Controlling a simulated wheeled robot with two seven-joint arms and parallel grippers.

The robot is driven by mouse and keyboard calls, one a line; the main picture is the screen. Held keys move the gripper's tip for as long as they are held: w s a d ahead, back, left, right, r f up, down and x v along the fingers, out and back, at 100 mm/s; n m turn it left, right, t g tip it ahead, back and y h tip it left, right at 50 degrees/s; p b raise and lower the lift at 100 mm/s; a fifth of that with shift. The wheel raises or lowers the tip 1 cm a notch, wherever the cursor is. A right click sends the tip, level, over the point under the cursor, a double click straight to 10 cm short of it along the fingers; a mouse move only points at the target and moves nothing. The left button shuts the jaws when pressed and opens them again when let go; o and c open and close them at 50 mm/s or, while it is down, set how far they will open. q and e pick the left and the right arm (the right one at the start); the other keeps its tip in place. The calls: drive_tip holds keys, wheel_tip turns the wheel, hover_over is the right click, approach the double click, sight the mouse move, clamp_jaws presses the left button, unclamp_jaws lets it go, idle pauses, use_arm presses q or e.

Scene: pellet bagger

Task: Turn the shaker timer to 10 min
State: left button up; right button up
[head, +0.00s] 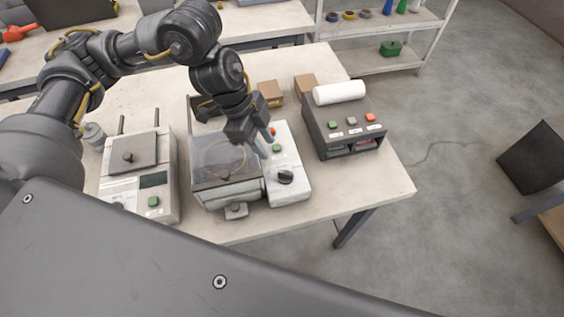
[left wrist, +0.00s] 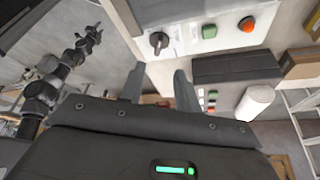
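The shaker (head: 228,165) is a pale machine with a clear lid, standing mid-bench in the head view. Its timer is a dark round knob (head: 285,177) at the near end of the white panel. The knob also shows at the top of the left wrist view (left wrist: 158,42); its scale is too small to read. My left gripper (head: 266,138) is above the panel's far part, apart from the knob. Its fingers (left wrist: 159,78) are spread and empty. A dark arm, seemingly my right, shows at left in the wrist view; its gripper (left wrist: 93,33) is too small to judge.
A green button (head: 276,148) and an orange button (head: 272,130) sit on the same panel. A press-like machine (head: 133,190) stands at left; a dark unit (head: 340,120) with a white roll stands at right. Small cardboard boxes (head: 270,93) stand behind. The bench's right front corner is bare.

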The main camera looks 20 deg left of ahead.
sight(282, 172)
use_arm(q)
drive_tip(key=x, duration=1)
drive_tip(key=shift+s+d+f, duration=0.15)
drive_tip(key=shift+f, duration=0.2)
drive_tip(key=shift+c, duration=0.2)
clamp_jaws()
